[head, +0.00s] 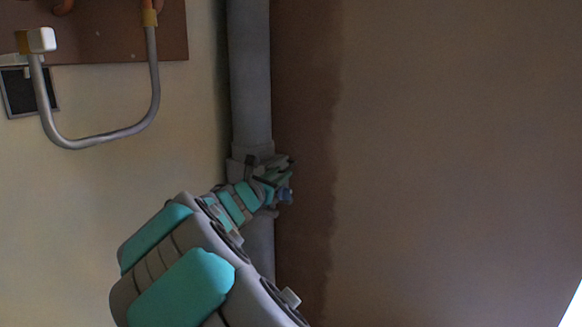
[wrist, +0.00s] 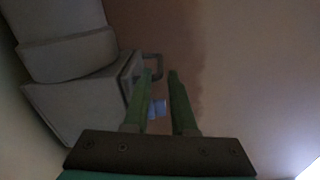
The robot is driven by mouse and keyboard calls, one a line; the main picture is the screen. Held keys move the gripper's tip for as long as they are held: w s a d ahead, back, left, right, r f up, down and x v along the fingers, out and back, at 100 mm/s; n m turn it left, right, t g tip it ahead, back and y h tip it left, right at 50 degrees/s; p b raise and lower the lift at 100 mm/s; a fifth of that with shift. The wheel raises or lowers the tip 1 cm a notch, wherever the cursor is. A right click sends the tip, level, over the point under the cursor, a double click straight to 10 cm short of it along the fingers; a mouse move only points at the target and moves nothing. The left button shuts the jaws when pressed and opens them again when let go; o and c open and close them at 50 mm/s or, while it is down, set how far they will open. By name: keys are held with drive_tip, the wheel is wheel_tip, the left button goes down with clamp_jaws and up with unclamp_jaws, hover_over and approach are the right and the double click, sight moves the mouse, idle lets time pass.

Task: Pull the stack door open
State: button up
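The stack is a thick grey vertical pipe (head: 250,85) in the corner, and it fills the upper left of the wrist view (wrist: 60,25). A boxy grey fitting (wrist: 85,100) on it carries a small dark looped handle (wrist: 153,56), which appears to belong to the door. The door looks closed, though its edges are dim. My gripper (head: 279,172) is at the fitting. In the wrist view its two green fingers (wrist: 160,75) are apart, with their tips at the handle. The left finger overlaps part of the handle; I cannot tell whether they touch. A small blue piece (wrist: 157,109) shows between the fingers.
A brown board (head: 120,35) with a bent grey pipe (head: 100,138) and a small dark panel (head: 28,92) are on the left wall. The right wall is plaster (head: 450,150) with a darker brown band (head: 303,100) beside the stack. The right side looks free.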

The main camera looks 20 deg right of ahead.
sight(298, 162)
drive_tip(key=x, duration=0.6)
drive_tip(key=shift+w+d, duration=0.1)
drive_tip(key=shift+d, duration=0.05)
clamp_jaws()
idle(1.3)
